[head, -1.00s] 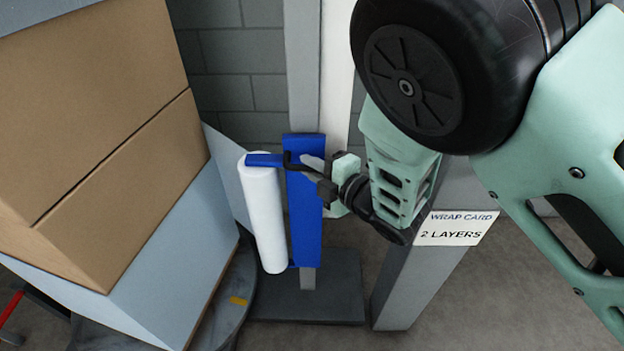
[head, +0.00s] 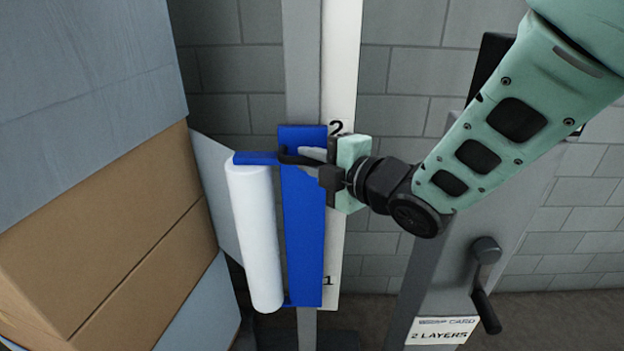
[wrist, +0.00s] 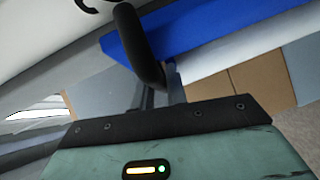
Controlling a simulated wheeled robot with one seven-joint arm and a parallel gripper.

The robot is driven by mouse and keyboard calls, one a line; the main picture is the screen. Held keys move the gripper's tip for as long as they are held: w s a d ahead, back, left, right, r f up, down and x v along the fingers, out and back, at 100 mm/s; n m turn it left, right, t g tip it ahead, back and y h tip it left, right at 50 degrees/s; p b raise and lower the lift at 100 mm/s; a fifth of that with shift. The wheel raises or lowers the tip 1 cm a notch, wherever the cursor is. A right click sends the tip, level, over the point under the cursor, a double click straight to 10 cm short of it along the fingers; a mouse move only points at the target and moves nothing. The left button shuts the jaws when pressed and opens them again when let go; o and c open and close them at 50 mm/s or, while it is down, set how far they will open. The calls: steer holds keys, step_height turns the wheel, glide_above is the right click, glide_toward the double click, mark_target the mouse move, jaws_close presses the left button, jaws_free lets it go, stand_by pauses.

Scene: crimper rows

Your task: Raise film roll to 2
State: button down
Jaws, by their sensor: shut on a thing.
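The white film roll (head: 255,238) hangs upright from the arm of a blue carriage (head: 303,225) on a grey mast (head: 301,60). A white scale strip (head: 343,60) behind it shows "2" beside the carriage's top and "1" near its bottom. My gripper (head: 318,165) comes from the right and is shut on the carriage's black handle (head: 290,157), near the top. In the wrist view, the bent black handle (wrist: 138,45) runs down toward the jaws, with the blue carriage (wrist: 200,30) behind. The fingertips' contact is partly hidden.
A wrapped stack of brown boxes (head: 120,260) stands close on the left of the roll. A grey post (head: 455,260) on the right carries a crank (head: 485,290) and a "2 LAYERS" card (head: 442,331). A block wall (head: 400,60) lies behind.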

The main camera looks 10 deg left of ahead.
steer(key=shift+r, duration=1)
steer(key=c, duration=1.4)
jaws_free()
steer(key=b+v, duration=0.8)
steer(key=v, duration=0.9)
steer(key=shift+d, duration=0.2)
steer(key=shift+s+r, duration=0.1)
steer(key=shift+s, duration=0.05)
